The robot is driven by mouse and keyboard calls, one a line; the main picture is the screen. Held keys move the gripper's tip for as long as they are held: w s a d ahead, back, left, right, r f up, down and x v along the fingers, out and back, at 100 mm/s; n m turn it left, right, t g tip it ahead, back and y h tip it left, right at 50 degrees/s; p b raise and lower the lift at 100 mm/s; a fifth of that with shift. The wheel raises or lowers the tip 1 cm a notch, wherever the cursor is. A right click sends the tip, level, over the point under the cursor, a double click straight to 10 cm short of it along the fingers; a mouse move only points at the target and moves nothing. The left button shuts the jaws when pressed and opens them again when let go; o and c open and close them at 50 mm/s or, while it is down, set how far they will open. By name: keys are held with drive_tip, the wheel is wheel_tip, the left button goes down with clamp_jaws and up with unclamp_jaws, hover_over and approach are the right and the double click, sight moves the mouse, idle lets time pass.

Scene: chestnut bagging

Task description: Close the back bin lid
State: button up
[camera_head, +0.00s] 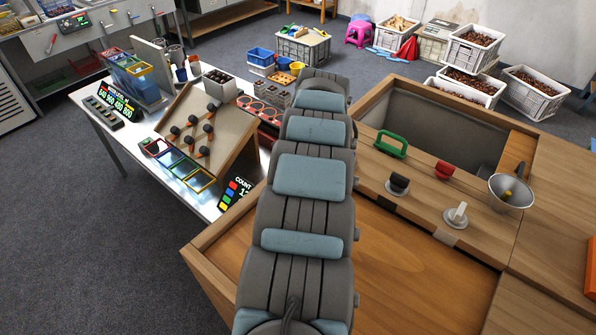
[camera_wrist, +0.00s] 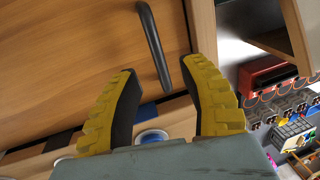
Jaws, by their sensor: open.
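The back bin (camera_head: 455,128) is an open, grey-lined well in the wooden counter at the right of the head view; no lid covers the part that I see. A wooden panel (camera_wrist: 70,50) with a dark bar handle (camera_wrist: 153,45) fills the upper left of the wrist view. I cannot tell for sure whether this panel is the back bin lid. My gripper (camera_wrist: 160,88) has yellow padded fingers, open, with the handle's near end between the fingertips in the picture. Whether they touch it is unclear. In the head view my arm hides the gripper.
On the counter's divider are a green handle (camera_head: 391,144), a red knob (camera_head: 445,170), a black knob (camera_head: 398,184) and a white knob (camera_head: 457,214). A white table (camera_head: 145,108) with a peg board (camera_head: 212,135) stands left of my arm.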

drive_tip(key=shift+s+d+r, duration=0.1)
drive_tip(key=shift+d+r, duration=0.05)
drive_tip(key=shift+r, duration=0.7)
drive_tip(key=shift+s+d+r, duration=0.1)
drive_tip(key=shift+r, duration=0.8)
drive_tip(key=shift+s+d+r, duration=0.1)
drive_tip(key=shift+d+r, duration=0.05)
drive_tip(key=shift+r, duration=0.7)
